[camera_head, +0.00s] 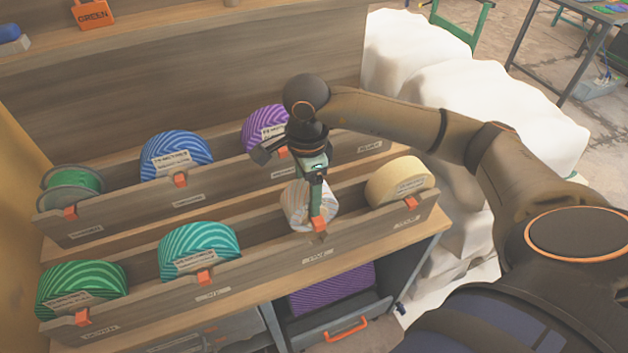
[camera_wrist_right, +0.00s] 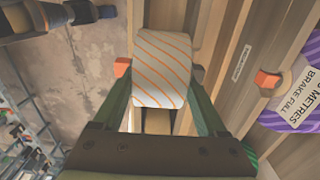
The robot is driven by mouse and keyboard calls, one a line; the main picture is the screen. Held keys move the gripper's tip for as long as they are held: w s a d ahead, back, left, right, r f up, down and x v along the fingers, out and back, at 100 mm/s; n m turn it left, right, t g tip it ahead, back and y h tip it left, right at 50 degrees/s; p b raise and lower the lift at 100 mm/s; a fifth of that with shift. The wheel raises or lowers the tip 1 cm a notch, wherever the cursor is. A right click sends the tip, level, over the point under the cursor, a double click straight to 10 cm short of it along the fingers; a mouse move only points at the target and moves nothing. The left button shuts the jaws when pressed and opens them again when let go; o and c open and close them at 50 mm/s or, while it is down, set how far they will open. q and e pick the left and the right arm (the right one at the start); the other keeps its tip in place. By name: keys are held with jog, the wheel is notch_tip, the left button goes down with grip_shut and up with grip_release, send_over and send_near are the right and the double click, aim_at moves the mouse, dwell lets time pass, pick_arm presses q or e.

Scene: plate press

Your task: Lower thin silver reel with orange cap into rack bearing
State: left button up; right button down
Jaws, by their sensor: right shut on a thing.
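The thin silver reel (camera_head: 300,208) has fine orange stripes and is between the fingers of my right gripper (camera_head: 316,185), which is shut on it. In the head view it is at the front row of the wooden rack (camera_head: 250,283), between the teal reel and the cream reel. An orange cap (camera_head: 318,223) shows at its near side. In the right wrist view the striped reel (camera_wrist_right: 163,62) fills the space between the two green fingers (camera_wrist_right: 160,85). The gripper hides part of the reel, and I cannot tell whether it touches the bearing. My left gripper is not in view.
The front row also holds a green reel (camera_head: 80,285), a teal reel (camera_head: 200,248) and a cream reel (camera_head: 397,180). Behind are a small green reel (camera_head: 75,186), a blue reel (camera_head: 177,155) and a purple reel (camera_head: 262,128). White wrapped bales (camera_head: 480,95) stand at right.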

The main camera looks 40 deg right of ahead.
jog(key=shift+w+d, duration=0.1)
jog(key=shift+w, duration=0.4)
notch_tip(320, 180, down, 5)
jog(key=b, duration=0.3)
jog(key=shift+f, duration=0.1)
jog(key=shift+f+b, duration=1)
jog(key=shift+b, duration=0.05)
grip_release()
notch_tip(320, 180, up, 13)
jog(key=shift+f, duration=0.2)
